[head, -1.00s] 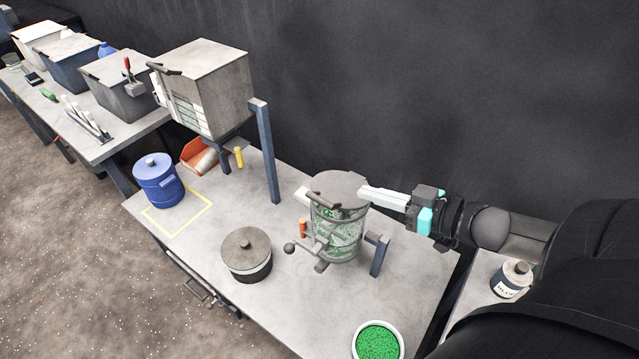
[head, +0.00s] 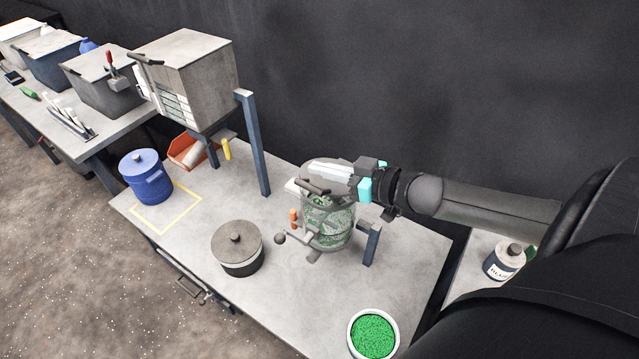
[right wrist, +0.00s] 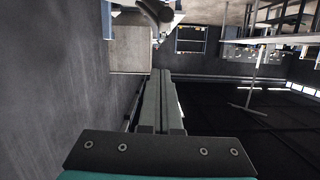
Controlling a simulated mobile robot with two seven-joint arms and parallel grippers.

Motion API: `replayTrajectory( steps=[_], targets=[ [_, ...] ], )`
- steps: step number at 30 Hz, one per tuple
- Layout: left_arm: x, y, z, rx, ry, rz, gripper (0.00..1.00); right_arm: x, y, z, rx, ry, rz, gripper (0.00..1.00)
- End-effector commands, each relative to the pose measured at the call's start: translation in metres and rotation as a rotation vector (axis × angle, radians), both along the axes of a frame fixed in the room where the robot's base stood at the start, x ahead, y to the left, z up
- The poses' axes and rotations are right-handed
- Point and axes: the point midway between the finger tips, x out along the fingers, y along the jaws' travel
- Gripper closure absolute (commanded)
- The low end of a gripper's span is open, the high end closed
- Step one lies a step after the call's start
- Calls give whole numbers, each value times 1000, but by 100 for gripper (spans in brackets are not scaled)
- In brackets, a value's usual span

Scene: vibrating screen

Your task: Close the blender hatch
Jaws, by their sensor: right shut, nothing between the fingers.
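The blender is a clear drum (head: 328,222) holding green and white granules, with a crank and ball knob on its left side. Its grey hatch (head: 345,163) lies across the drum's top, with a dark bar handle (head: 313,186) at the front left edge. My right gripper (head: 308,168) is shut and empty, lying over the hatch and hiding much of it; I cannot tell whether it touches. In the right wrist view the two fingers (right wrist: 160,75) are together with nothing between them. My left gripper is not in view.
A dark pot with a lid (head: 237,245) and a bowl of green granules (head: 373,335) stand on the table (head: 300,290). A blue canister (head: 147,177) stands at the left. A raised hopper box (head: 190,75) stands behind left. The wall is close behind the blender.

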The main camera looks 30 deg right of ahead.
Motion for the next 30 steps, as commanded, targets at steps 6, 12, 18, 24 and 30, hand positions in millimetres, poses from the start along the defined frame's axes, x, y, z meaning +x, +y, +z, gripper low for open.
replayTrajectory(
  steps=[6,12,18,24,30],
  targets=[
    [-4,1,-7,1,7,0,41,5,4,-26,2,2,-2,100],
    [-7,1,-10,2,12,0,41,5,4,-40,-1,1,-1,100],
    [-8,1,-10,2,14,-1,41,5,4,-42,-1,0,1,100],
    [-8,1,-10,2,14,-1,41,4,5,-43,-4,-2,0,100],
    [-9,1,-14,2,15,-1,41,1,12,-61,-81,-35,-4,100]
  ],
)
